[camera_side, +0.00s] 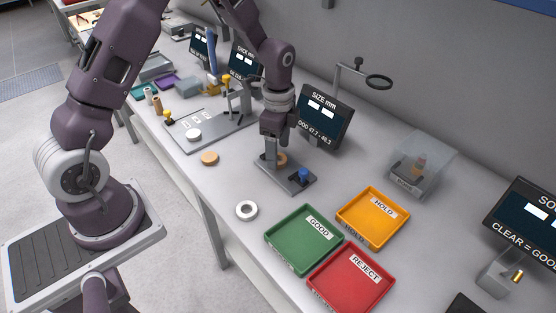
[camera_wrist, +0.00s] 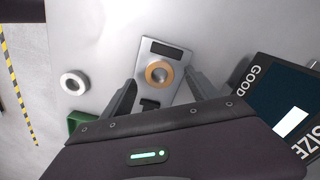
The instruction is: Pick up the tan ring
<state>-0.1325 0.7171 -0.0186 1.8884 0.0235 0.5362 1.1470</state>
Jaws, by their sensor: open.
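A tan ring (camera_wrist: 158,73) lies on a small grey gauge plate (camera_wrist: 176,56) in the wrist view, with a metallic round centre inside it. In the side view the ring (camera_side: 282,159) shows partly behind my gripper, on the plate (camera_side: 289,178). My gripper (camera_side: 273,151) is open and above the plate. In the wrist view its two fingers (camera_wrist: 160,88) stand apart, to the left and right of the ring, with nothing held between them. Another tan round piece (camera_side: 209,158) lies on the table left of the plate.
A white ring (camera_side: 246,210) lies on the table. Green GOOD (camera_side: 290,262), orange HOLD (camera_side: 388,243) and red REJECT (camera_side: 335,306) trays stand in front. The SIZE display (camera_side: 322,124) is close behind my gripper.

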